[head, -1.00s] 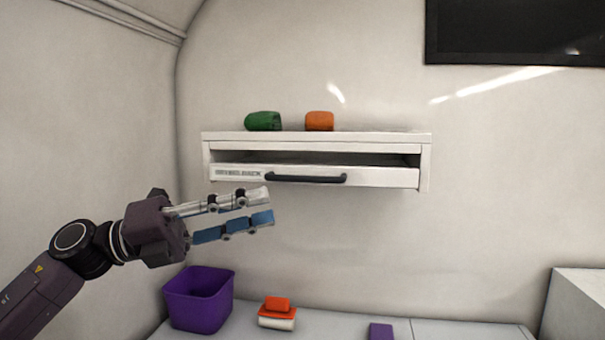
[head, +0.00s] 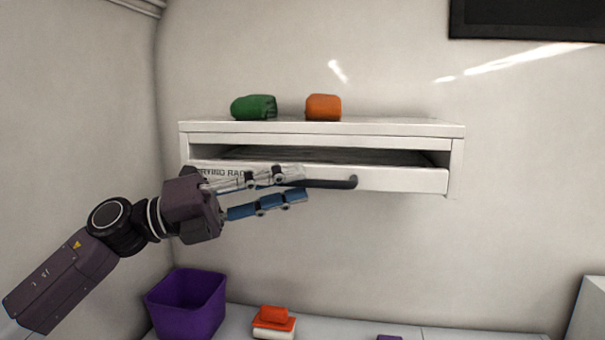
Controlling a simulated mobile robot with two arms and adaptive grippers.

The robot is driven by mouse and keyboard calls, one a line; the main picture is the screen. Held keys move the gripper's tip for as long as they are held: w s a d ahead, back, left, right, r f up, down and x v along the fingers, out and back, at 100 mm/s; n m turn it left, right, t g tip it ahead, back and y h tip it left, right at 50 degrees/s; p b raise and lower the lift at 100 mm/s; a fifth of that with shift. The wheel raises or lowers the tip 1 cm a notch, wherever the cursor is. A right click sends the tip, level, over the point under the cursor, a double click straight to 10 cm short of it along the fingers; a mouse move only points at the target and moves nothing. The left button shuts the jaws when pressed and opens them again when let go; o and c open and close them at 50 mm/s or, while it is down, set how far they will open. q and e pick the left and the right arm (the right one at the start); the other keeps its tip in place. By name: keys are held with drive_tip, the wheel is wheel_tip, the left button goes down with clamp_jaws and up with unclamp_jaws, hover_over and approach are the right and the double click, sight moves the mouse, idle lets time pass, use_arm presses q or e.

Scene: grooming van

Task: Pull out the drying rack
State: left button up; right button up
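The white drying rack (head: 405,180) is a drawer-like front in a white wall-mounted housing (head: 455,160), with partly covered lettering at its left. Its dark bar handle (head: 340,183) runs along the front; my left gripper hides the handle's left part. My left gripper (head: 304,184) is open, fingers pointing right, one finger above the other, with the handle's line between the fingertips in this view. I cannot tell whether it touches the handle. My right gripper is out of view.
A green rolled towel (head: 254,107) and an orange one (head: 323,107) sit on top of the housing. Below, a purple bin (head: 187,303) and a stack of red and white items (head: 273,322) stand on a counter. A dark screen (head: 525,18) hangs upper right.

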use_arm(q)
drive_tip(key=shift+p+x, duration=0.3)
drive_tip(key=shift+x, duration=1)
drive_tip(key=shift+w, duration=0.1)
clamp_jaws()
